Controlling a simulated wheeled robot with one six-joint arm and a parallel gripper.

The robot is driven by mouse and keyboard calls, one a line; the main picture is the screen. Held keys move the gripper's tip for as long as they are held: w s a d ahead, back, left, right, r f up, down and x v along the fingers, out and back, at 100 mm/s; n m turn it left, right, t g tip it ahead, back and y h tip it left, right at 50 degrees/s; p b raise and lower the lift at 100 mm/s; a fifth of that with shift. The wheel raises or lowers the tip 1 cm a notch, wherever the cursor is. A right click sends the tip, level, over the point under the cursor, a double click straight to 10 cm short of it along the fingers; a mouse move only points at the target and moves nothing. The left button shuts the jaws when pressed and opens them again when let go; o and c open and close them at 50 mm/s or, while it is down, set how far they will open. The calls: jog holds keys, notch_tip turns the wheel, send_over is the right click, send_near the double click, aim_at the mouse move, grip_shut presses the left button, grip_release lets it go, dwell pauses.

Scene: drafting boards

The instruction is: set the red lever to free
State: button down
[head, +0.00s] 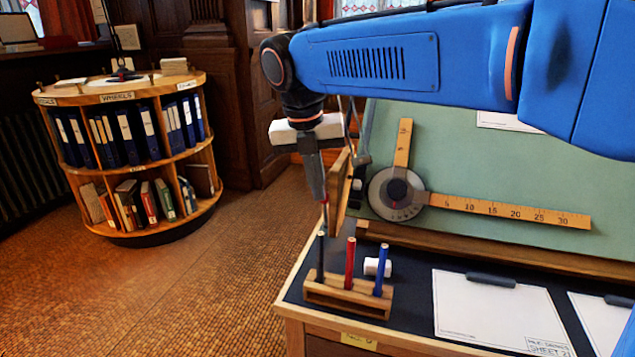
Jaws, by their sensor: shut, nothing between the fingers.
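My gripper (324,200) points down at the left edge of the drafting board, beside a narrow wooden side piece (340,190). Its fingers look closed together and hold nothing. A small reddish spot shows at the fingertips, but I cannot tell whether it is part of the red lever. No red lever is clearly visible, nor a mark reading free. A black and white fitting (356,186) is at the board's left edge, partly hidden by the side piece and my gripper.
The green board (500,155) carries a drafting head (397,193) with two wooden rulers. A wooden pen holder (347,295) with black, red and blue pens stands on the desk below my gripper. Paper sheets (495,308) lie right. A round bookcase (135,160) stands left; floor between is clear.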

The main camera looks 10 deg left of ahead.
aim_at(326, 210)
jog(key=w+f, duration=0.4)
jog(key=f, duration=0.1)
jog(key=shift+w+d+f, duration=0.2)
jog(key=shift+w+f, duration=0.15)
jog(key=shift+f, duration=0.05)
jog(key=shift+w, duration=0.1)
dwell(0.4)
